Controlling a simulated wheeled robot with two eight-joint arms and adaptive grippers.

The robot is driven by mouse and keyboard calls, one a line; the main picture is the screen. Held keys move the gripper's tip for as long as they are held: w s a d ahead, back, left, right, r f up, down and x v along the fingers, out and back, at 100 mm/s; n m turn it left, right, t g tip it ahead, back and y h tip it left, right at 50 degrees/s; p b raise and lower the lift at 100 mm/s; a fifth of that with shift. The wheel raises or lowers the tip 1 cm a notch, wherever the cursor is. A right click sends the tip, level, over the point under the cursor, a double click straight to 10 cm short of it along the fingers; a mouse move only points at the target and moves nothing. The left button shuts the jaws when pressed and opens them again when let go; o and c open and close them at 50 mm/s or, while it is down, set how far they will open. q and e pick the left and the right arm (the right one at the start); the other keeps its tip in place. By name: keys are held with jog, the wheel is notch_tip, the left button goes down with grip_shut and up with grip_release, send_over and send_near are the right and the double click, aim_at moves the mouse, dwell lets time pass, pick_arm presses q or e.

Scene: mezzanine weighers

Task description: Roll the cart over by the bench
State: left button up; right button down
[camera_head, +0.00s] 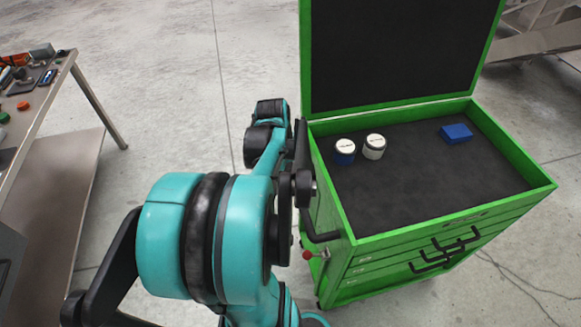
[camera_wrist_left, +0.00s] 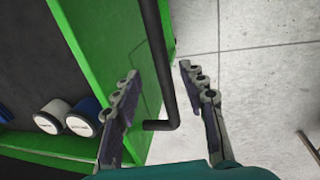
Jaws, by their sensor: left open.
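The green cart (camera_head: 455,228) stands at the right of the head view with its lid raised. A black handle (camera_head: 318,237) sticks out of its left side, partly hidden by my left arm. In the left wrist view the handle (camera_wrist_left: 160,60) runs as a dark bar with a bent lower end. My left gripper (camera_wrist_left: 158,75) is open, one finger on each side of the bar in the picture; I cannot tell whether they touch it. The steel bench (camera_head: 32,115) is at the far left of the head view. My right gripper is out of view.
On the cart's dark top are a blue jar (camera_head: 344,151), a white jar (camera_head: 374,147) and a blue box (camera_head: 456,133). Tools and small parts lie on the bench. Open concrete floor (camera_head: 160,80) lies between bench and cart. Metal structures stand at the upper right.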

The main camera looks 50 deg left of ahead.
pick_arm(q)
jog(key=shift+s+a+r, duration=0.1)
jog(key=shift+s+r, duration=0.05)
jog(key=shift+r, duration=0.75)
jog(key=shift+s+a+r, duration=0.1)
jog(key=shift+s+r, duration=0.1)
jog(key=shift+r, duration=0.65)
jog(key=shift+s+r, duration=0.15)
jog(key=shift+r, duration=0.75)
